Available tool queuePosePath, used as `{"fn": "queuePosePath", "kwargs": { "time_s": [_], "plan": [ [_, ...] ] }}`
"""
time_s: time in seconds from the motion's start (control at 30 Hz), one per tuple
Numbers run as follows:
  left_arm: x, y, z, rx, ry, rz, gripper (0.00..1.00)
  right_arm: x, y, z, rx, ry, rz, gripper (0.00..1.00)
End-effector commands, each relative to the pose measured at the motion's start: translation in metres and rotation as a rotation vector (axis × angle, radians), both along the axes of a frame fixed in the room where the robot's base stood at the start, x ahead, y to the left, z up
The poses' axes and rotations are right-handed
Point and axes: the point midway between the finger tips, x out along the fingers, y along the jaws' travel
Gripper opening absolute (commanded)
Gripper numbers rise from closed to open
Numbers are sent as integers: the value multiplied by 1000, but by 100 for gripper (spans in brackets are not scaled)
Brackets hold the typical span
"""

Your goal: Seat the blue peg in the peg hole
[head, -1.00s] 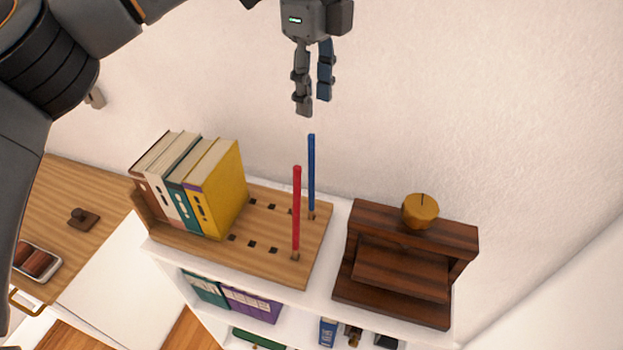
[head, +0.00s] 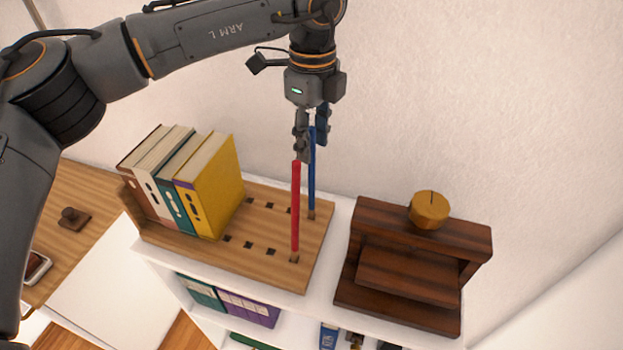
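The blue peg (head: 311,185) stands upright at the right end of the wooden board (head: 225,256), its foot at a hole in the back row. The red peg (head: 295,205) stands in front of it in a front-row hole. Several dark square holes show in the board to their left. My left gripper (head: 312,143) points down around the top of the blue peg, one finger on each side. The fingers look apart, as wide as before; whether they touch the peg is hard to tell. The red peg's top overlaps the left finger in view. My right gripper is out of view.
Several books (head: 190,185) stand on the board's left end. A dark wooden stand (head: 415,275) with a round yellow-brown object (head: 429,209) is to the right, beyond a narrow white gap. The wall rises close behind the board.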

Motion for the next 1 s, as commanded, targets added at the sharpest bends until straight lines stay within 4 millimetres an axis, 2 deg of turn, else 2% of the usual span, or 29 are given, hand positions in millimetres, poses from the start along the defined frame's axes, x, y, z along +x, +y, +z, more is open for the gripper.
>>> {"fn": "queuePosePath", "kwargs": {
  "time_s": [0.17, 0.3, 0.43, 0.7, 0.73, 0.77, 0.9, 1.0],
  "plan": [
    [2, 1, -11, 1, 3, 0, 39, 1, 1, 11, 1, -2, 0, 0],
    [8, 3, -32, 1, 4, 0, 39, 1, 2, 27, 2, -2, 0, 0],
    [8, 2, -49, 0, 2, 0, 39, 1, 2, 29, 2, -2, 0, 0],
    [8, 2, -55, 0, 0, 0, 39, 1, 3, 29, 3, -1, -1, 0],
    [8, 2, -55, 0, 0, 0, 37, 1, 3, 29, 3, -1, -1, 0],
    [8, 2, -55, 0, 0, 0, 31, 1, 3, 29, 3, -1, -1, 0],
    [8, 2, -55, 0, 0, 0, 3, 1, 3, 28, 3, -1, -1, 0],
    [8, 2, -55, 0, 0, 0, 0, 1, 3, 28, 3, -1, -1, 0]
  ]
}}
